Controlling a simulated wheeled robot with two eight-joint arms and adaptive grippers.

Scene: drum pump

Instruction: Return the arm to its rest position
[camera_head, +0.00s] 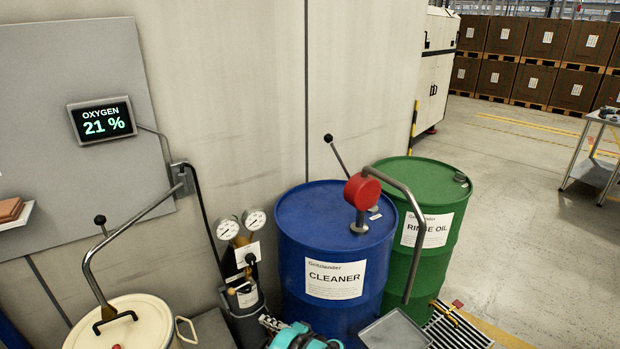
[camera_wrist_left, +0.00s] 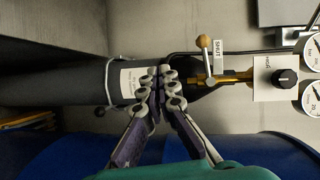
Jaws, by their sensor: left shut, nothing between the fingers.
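My left gripper (camera_head: 268,322) shows at the bottom of the head view, with its teal body low in front of the blue drum. In the left wrist view its two fingers (camera_wrist_left: 163,92) meet at their tips, shut with nothing between them. Behind them, a dark grey cylinder (camera_wrist_left: 85,84) with a white label lies across that view. I cannot tell from these frames whether the fingertips touch it. My right gripper is not in view.
The blue CLEANER drum (camera_head: 336,240) carries a red-headed pump (camera_head: 362,190) with a bent pipe. The green RINSE OIL drum (camera_head: 432,185) stands behind. Gauges (camera_head: 242,225) top the cylinder. A cream vessel (camera_head: 125,325) stands left; open floor (camera_head: 510,200) lies right.

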